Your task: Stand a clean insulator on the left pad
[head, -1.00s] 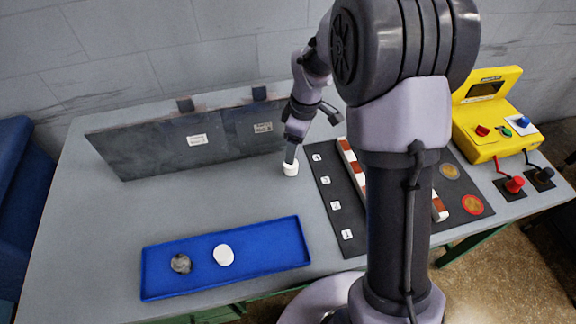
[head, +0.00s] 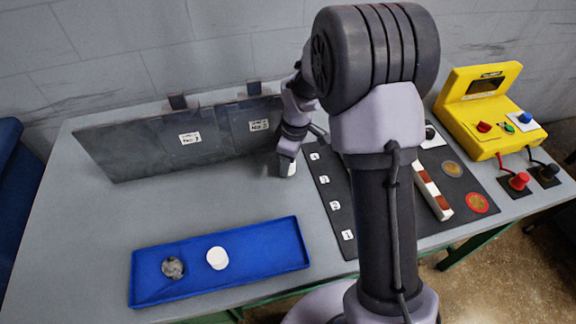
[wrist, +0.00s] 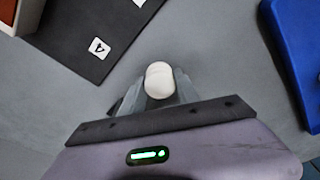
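My gripper (head: 286,166) is low over the grey table, just left of the black numbered mat (head: 322,222). In the wrist view, its fingers (wrist: 157,92) stand on both sides of a white rounded insulator (wrist: 158,78) and appear closed on it. That insulator shows only partly beside the fingers in the head view (head: 292,169). Another white insulator (head: 217,258) stands in the blue tray (head: 250,241), beside a grey, stained one (head: 173,267). I cannot tell which surface is the left pad; my arm hides part of the mat.
A dark upright panel (head: 150,147) with two labels stands behind the gripper. Right of my arm are a red-and-white bar (head: 433,192), a gold disc (head: 453,169), a red-ringed disc (head: 477,203) and a yellow control box (head: 487,112). Table between tray and panel is clear.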

